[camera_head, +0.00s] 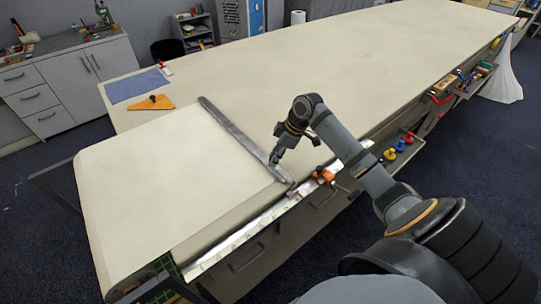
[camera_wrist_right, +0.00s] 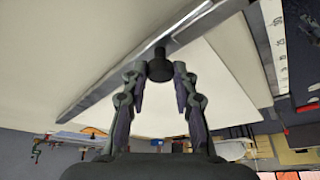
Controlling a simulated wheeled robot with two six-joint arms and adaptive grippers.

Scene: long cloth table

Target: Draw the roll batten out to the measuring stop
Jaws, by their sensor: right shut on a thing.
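The roll batten (camera_head: 228,127) is a long grey bar lying across the table at the leading edge of the pale cloth (camera_head: 150,185). My right gripper (camera_head: 276,158) is at the batten, nearer its front end. In the right wrist view the batten (camera_wrist_right: 95,98) runs diagonally, and the fingers (camera_wrist_right: 160,82) are shut on its dark round knob (camera_wrist_right: 160,66). An orange clamp-like piece, apparently the measuring stop (camera_head: 323,175), sits on the white measuring rule (camera_head: 235,241) along the front edge, to the right of the batten's front end and apart from it. My left gripper is out of view.
A blue sheet (camera_head: 137,86) and an orange-yellow triangular piece (camera_head: 151,103) lie at the table's far left. The tabletop (camera_head: 360,60) right of the batten is largely clear. Open trays with coloured items (camera_head: 403,143) hang along the front side.

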